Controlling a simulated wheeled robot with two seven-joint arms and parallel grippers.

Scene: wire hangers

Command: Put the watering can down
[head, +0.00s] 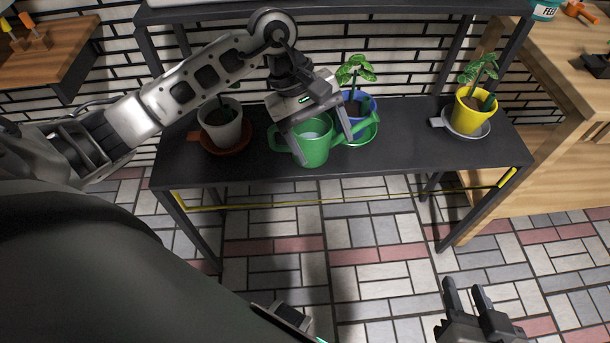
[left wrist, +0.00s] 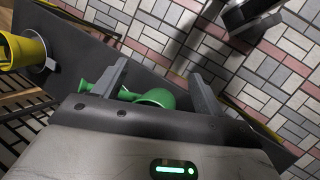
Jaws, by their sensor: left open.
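The green watering can (head: 313,152) appears to stand upright on the black table (head: 400,160), near its front edge. Its spout points right and its handle is on the left. My left gripper (head: 322,148) is open above the can, with a finger on either side of its body. In the left wrist view, the can (left wrist: 155,98) shows between the spread fingers (left wrist: 158,72), partly hidden by the gripper body. I cannot tell whether the fingers touch it. My right gripper (head: 465,287) is low at the bottom right, over the floor, fingers apart and empty.
A white pot (head: 222,126) on a brown saucer stands left of the can. A blue pot (head: 357,104) on a green saucer (head: 362,133) is close behind the spout. A yellow pot (head: 468,114) stands at the right. The table between the blue and yellow pots is clear.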

